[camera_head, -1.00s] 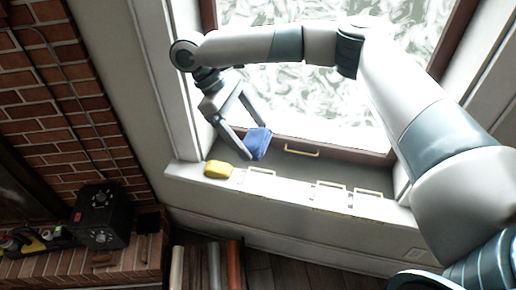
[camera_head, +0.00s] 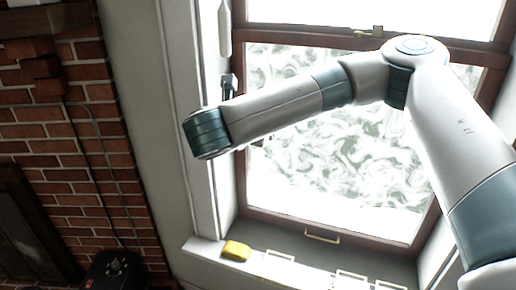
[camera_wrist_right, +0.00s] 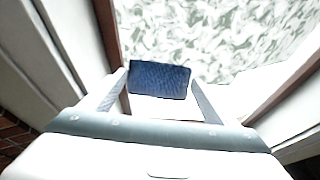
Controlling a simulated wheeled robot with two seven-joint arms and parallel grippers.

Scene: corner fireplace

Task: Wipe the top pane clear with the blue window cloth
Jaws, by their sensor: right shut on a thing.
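The blue window cloth (camera_wrist_right: 160,80) is held between the two fingers of my right gripper (camera_wrist_right: 160,88) in the right wrist view. A swirl-smeared pane lies beyond it; I cannot tell whether the cloth touches the glass. In the head view my right arm reaches across the window, and its forearm hides the cloth and most of the gripper. The top pane (camera_head: 300,10) shows as a bright strip above the middle rail, cut off by the picture edge. The lower pane (camera_head: 345,160) is covered in whitish swirls. My left gripper is out of view.
A yellow block (camera_head: 236,250) lies on the sill's left end. A brass catch (camera_head: 370,32) sits on the middle rail, and a yellow handle (camera_head: 322,237) on the bottom rail. The window frame and brick wall (camera_head: 60,140) border the left side.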

